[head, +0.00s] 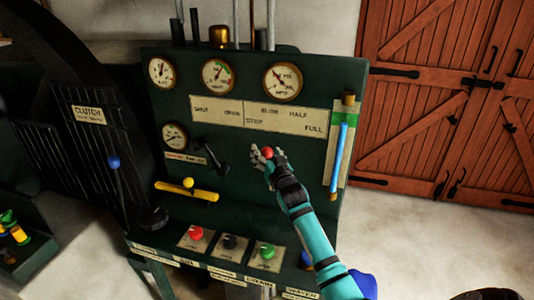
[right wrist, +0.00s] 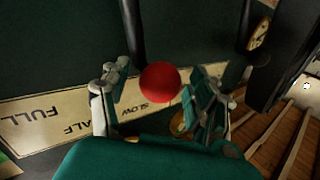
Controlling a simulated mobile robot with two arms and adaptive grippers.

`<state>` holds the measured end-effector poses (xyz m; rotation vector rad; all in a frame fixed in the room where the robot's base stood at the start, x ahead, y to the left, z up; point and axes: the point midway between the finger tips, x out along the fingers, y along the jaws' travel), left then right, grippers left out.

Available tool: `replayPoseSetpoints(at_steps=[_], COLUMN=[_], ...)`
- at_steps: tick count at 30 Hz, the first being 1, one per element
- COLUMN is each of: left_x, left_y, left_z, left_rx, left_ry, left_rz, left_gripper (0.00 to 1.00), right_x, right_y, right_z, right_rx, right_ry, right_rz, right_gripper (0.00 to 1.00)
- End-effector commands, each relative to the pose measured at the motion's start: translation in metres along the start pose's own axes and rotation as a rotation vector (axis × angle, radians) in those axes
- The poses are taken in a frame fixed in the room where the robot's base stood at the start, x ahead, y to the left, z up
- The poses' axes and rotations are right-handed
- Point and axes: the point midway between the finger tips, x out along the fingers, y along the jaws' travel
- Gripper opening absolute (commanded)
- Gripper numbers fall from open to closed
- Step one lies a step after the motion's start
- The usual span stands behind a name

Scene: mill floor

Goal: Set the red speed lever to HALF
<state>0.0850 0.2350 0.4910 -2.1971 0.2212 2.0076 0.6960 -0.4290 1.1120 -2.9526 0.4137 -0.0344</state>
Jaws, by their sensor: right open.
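The red ball knob of the speed lever (head: 268,152) shows in the head view, in front of the dark green panel below the speed label plate (head: 312,128). The plate reads STOP, SLOW, HALF and FULL, and the knob sits below the STOP and SLOW end. My right gripper (head: 262,160) is open around the knob. In the right wrist view, the red knob (right wrist: 160,82) lies between the two spread fingers (right wrist: 158,98), with visible gaps on both sides. The upside-down SLOW mark is close to it. The lever's shaft is mostly hidden. My left gripper is not in view.
A black lever (head: 212,157) stands left of the knob, above a yellow bar handle (head: 187,191). A glass gauge tube (head: 339,157) is at the right. Red (head: 196,233), black and green (head: 267,251) knobs line the ledge below. A blue-topped clutch lever (head: 114,162) stands at left.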

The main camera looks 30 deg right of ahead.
Motion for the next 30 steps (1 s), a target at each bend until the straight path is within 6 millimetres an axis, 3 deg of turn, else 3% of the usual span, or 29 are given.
replayPoseSetpoints(at_steps=[5, 19, 26, 30], left_x=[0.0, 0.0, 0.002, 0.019], left_y=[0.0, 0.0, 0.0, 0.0], left_z=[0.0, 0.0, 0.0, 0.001], left_rx=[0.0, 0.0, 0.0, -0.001], left_ry=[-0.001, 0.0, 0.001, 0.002], left_rz=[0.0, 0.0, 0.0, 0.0], left_gripper=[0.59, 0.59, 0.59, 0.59], right_x=[0.0, 0.0, -0.001, -0.013], right_y=[0.0, 0.0, 0.001, 0.019], right_z=[0.0, 0.0, 0.001, 0.003], right_rx=[0.0, 0.0, 0.008, 0.122], right_ry=[0.0, -0.001, 0.004, 0.078], right_rz=[0.0, 0.0, -0.001, -0.011], right_gripper=[0.62, 0.0, 0.0, 0.0])
